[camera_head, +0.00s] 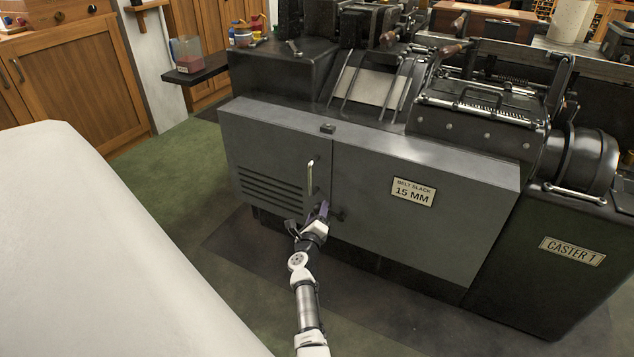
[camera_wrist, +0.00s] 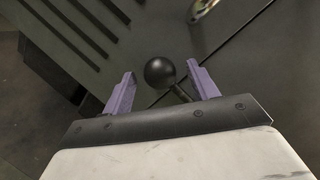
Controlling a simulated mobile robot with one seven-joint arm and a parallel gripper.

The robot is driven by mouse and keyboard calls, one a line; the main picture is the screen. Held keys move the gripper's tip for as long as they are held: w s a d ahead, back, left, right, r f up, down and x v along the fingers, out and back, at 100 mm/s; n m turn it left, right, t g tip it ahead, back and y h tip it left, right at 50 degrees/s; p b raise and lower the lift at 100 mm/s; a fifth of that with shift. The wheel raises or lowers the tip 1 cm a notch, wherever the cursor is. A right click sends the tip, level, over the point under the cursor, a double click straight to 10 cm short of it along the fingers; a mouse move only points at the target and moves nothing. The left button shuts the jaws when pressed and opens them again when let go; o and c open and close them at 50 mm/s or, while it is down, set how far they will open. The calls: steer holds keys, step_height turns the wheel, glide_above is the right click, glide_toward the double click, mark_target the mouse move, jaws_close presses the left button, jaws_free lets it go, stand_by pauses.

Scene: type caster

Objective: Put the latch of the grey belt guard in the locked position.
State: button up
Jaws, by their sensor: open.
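The grey belt guard (camera_head: 290,140) covers the front of the machine, with a slotted door at its left. In the wrist view, the latch shows as a black ball knob (camera_wrist: 160,72) on a short dark stem that slants down to the right. A dark part of the latch (camera_head: 340,215) also shows at the door seam in the head view; the rest is hidden by my gripper. My gripper (camera_head: 318,210) is at the lower right of the door. Its purple fingers are open, and the knob appears between them in the wrist view (camera_wrist: 162,86). I cannot tell whether they touch it.
A pale vertical handle (camera_head: 310,178) stands out from the door above my gripper. A small dark block (camera_head: 328,128) sits on the guard's top edge. A label plate (camera_head: 412,193) is to the right. A white surface (camera_head: 80,250) fills the left; green floor lies between.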

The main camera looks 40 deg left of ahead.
steer(key=p+v, duration=0.4)
steer(key=v, duration=0.3)
steer(key=shift+s, duration=0.1)
stand_by(0.4)
